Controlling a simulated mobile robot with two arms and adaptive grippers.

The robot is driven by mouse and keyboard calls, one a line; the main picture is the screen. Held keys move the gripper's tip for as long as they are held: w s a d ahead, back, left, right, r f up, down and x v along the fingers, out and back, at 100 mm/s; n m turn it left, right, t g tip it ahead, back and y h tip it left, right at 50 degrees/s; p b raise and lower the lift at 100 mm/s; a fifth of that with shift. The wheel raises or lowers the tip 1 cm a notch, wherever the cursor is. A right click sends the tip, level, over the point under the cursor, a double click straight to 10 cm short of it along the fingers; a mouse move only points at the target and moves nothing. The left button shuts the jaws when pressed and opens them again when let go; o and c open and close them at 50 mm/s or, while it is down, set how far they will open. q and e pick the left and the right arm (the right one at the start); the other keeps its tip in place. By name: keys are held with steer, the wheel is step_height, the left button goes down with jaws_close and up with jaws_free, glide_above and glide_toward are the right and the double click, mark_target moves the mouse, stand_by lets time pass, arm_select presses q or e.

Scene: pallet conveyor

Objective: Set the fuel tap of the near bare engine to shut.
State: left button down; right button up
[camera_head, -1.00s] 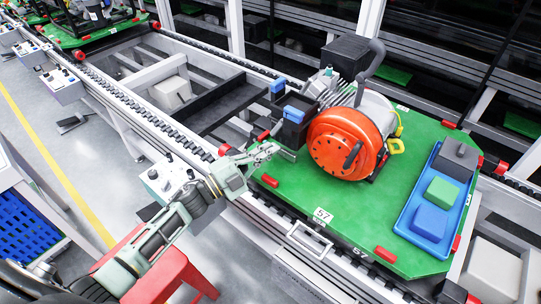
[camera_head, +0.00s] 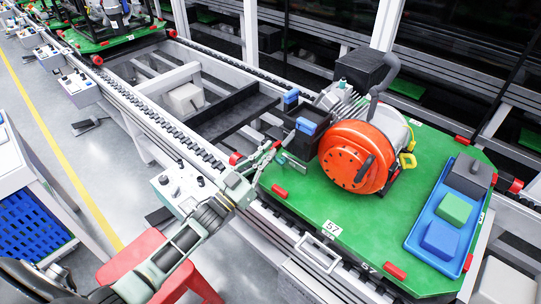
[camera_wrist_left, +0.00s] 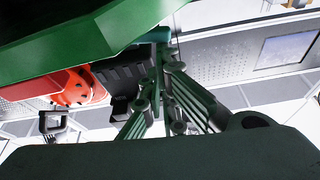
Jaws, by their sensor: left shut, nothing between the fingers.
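The near bare engine (camera_head: 352,150) stands on a green pallet (camera_head: 300,205), with an orange round housing (camera_head: 345,158) and a black box (camera_head: 310,125) at its left end. I cannot make out the fuel tap. My left gripper (camera_head: 272,152) is at the pallet's left edge, just left of the black box; its fingers are shut and empty. The fingers (camera_wrist_left: 165,75) show in the left wrist view, with the orange housing (camera_wrist_left: 75,88) to their left. Whether they touch anything is unclear. My right gripper is not in view.
A blue tray (camera_head: 415,235) with grey, green and blue blocks lies on the pallet's right side. A white control box (camera_head: 180,188) stands beside the conveyor close to my left arm. A red stool (camera_head: 135,255) is below. Another engine pallet (camera_head: 110,38) is farther up the line.

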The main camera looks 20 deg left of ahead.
arm_select(q)
steer(key=shift+w+a+f+n+y, duration=0.1)
steer(key=shift+a+n+y, duration=0.1)
steer(key=shift+n, duration=0.3)
steer(key=shift+a+f+n+y, duration=0.1)
steer(key=shift+n+y, duration=0.1)
steer(key=shift+n, duration=0.3)
